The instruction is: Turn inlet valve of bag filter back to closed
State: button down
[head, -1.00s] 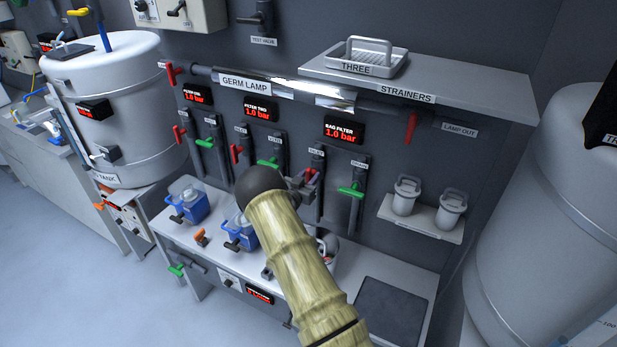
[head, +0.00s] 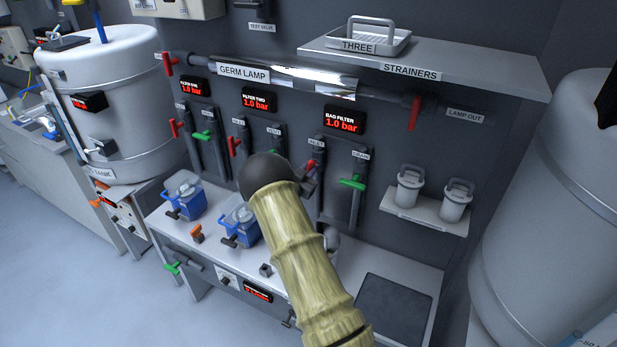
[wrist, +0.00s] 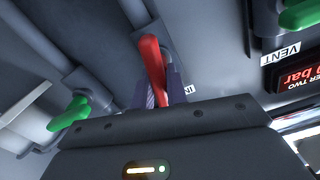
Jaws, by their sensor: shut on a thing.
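The bag filter (head: 343,122) display reads 1.0 bar. Below it are a red inlet valve handle (head: 312,166) on the left pipe and a green drain handle (head: 352,183) on the right pipe. My gripper, at the inlet valve, is largely hidden behind my arm in the head view. In the wrist view my gripper (wrist: 160,88) is shut on the red handle (wrist: 152,58), with a dark finger on each side. The wrist view is turned over: a green handle (wrist: 70,113) shows on the left, and filter two's vent handle (wrist: 300,13) on the right.
The germ lamp (head: 290,76) pipe runs above, and a shelf (head: 455,72) juts out at upper right. Blue containers (head: 240,220) stand on the bench below.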

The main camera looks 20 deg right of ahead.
jog(key=m+b, duration=0.1)
jog(key=b, duration=0.1)
jog(key=f+m+b, duration=0.1)
jog(key=m+b, duration=0.1)
jog(key=b, duration=0.1)
jog(key=shift+s+b, duration=0.1)
jog(key=shift+b, duration=0.25)
jog(key=m+b, duration=0.4)
jog(key=b, duration=0.4)
jog(key=shift+s+d+f+m+b, duration=0.1)
jog(key=shift+m+b, duration=0.3)
jog(key=m+b, duration=0.4)
jog(key=b, duration=0.4)
jog(key=shift+f+m, duration=0.15)
jog(key=shift+m, duration=0.15)
jog(key=m+b, duration=0.2)
jog(key=b, duration=0.1)
jog(key=shift+r, duration=0.2)
jog(key=c, duration=1.4)
grip_release()
jog(key=shift+s+r, duration=0.1)
